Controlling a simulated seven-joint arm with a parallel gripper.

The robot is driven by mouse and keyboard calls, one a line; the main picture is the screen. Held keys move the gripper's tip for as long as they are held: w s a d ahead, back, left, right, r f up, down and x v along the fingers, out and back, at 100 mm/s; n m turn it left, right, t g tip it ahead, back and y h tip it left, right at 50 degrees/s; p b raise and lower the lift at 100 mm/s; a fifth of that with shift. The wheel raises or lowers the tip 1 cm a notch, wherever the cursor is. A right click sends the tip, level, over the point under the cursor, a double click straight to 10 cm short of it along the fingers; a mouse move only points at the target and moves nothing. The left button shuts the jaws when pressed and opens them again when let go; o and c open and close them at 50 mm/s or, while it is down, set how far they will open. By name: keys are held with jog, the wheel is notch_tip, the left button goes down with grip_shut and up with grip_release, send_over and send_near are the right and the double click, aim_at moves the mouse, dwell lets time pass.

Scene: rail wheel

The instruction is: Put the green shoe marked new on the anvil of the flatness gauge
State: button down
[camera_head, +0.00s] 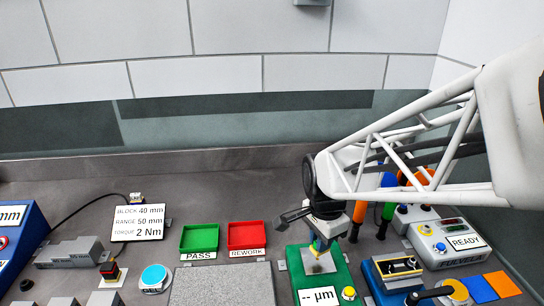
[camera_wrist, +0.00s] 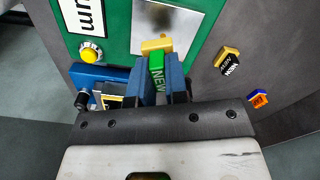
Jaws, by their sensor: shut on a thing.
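My gripper (camera_wrist: 160,72) is shut on the green shoe (camera_wrist: 157,75); its "NEW" marking faces the wrist camera between the two blue fingers. A yellow piece (camera_wrist: 154,46) shows at the shoe's far end; I cannot tell whether it belongs to the shoe. The flatness gauge (camera_head: 340,266) is a green block with a bright square metal anvil (camera_head: 322,266). The anvil also shows in the wrist view (camera_wrist: 172,20), just beyond the shoe. In the head view my gripper (camera_head: 317,246) is over the anvil's back part; whether the shoe touches it is unclear.
Green PASS (camera_head: 199,240) and red REWORK (camera_head: 246,236) trays stand left. A blue fixture (camera_head: 397,275) stands close right.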

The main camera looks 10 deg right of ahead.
jog(key=shift+w, duration=0.2)
jog(key=shift+f, duration=1.75)
jog(key=shift+f, duration=0.15)
jog(key=c, duration=1.1)
grip_release()
jog(key=shift+r, duration=6.15)
